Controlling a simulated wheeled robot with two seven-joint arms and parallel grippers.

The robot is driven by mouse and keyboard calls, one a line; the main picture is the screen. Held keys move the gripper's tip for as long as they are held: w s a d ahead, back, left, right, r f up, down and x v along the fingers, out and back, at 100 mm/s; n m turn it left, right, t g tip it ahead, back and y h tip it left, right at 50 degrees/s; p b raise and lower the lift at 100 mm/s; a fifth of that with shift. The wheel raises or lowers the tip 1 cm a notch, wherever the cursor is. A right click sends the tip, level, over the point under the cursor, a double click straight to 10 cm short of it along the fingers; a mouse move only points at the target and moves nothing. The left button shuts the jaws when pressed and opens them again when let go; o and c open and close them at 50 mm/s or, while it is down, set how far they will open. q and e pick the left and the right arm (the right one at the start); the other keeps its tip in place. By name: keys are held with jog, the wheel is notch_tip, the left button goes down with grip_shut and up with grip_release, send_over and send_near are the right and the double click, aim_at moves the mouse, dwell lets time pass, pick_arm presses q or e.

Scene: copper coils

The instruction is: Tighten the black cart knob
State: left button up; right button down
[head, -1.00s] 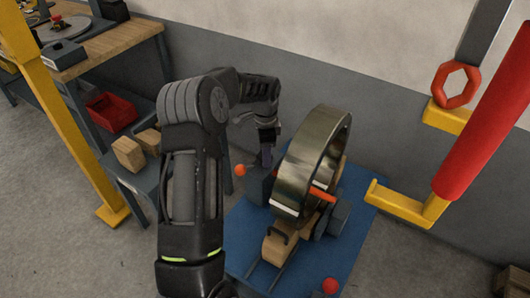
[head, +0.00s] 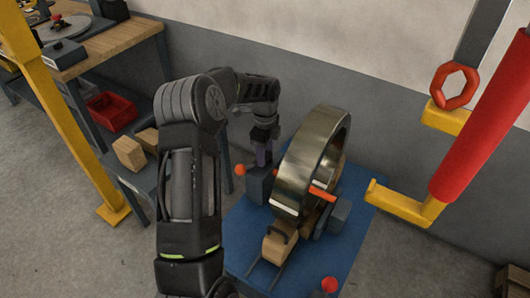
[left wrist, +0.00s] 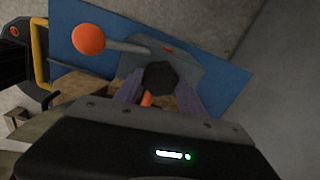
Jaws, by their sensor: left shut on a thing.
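The black knob (left wrist: 160,78) shows in the left wrist view, between the purple fingers of my left gripper (left wrist: 160,92). In the head view my left gripper (head: 263,160) points down beside the coil, at the dark block on the blue cart (head: 245,235). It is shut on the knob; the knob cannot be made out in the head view. My right gripper is in neither view.
An orange ball-ended lever (left wrist: 88,38) is close to the gripper; its ball also shows in the head view (head: 240,170). A wooden block (head: 279,246) is in front of the coil. A yellow hook (head: 400,203) stands right of the cart. A workbench (head: 115,42) is at the back left.

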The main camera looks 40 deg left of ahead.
pick_arm(q)
jog(key=o, duration=1.4)
jog(key=shift+r, duration=0.1)
jog(key=shift+r, duration=3.85)
